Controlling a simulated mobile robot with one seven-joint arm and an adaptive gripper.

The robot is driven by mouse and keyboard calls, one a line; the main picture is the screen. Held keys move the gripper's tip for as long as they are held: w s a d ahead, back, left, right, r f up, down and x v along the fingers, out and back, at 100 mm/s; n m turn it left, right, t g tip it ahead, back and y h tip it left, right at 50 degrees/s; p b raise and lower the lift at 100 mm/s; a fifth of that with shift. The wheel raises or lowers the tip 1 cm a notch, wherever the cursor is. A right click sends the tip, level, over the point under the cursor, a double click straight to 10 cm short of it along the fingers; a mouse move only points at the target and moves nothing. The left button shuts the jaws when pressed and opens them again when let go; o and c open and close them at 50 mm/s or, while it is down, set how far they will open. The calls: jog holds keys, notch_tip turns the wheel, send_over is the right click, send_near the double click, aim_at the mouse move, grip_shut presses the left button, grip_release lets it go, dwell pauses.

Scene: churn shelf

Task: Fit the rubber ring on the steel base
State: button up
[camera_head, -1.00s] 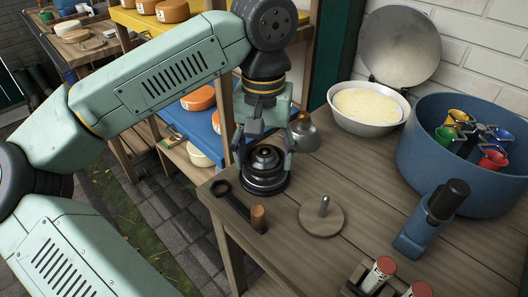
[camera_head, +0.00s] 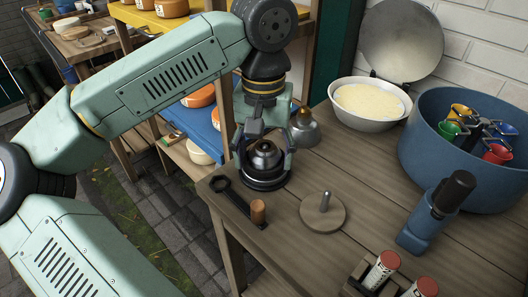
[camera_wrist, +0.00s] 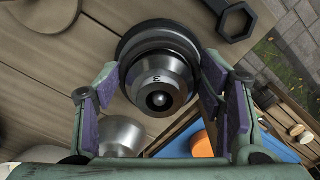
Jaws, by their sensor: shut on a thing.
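The steel base (camera_head: 264,157) stands upright on the near left of the wooden table, its shiny cone top showing between my fingers. It also shows from above in the wrist view (camera_wrist: 160,72), with a dark mark on its cone. The black rubber ring (camera_head: 266,184) is around the lower part of the base, and it shows dark in the wrist view (camera_wrist: 130,48). My gripper (camera_head: 265,170) points down, shut on the ring from both sides, its fingers straddling the base. I cannot tell whether the ring is fully seated; the fingers partly hide it.
A steel dome-shaped part (camera_head: 304,128) stands just behind. A dark wrench (camera_head: 232,198) and a wooden disc with a peg (camera_head: 322,214) lie in front. A white bowl (camera_head: 368,110), blue tub (camera_head: 460,150) and blue tool (camera_head: 436,214) occupy the right.

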jog(key=o, duration=1)
jog(key=shift+o, duration=0.5)
jog(key=shift+o, duration=1.1)
notch_tip(320, 180, up, 9)
jog(key=p, duration=0.6)
jog(key=shift+f, duration=0.2)
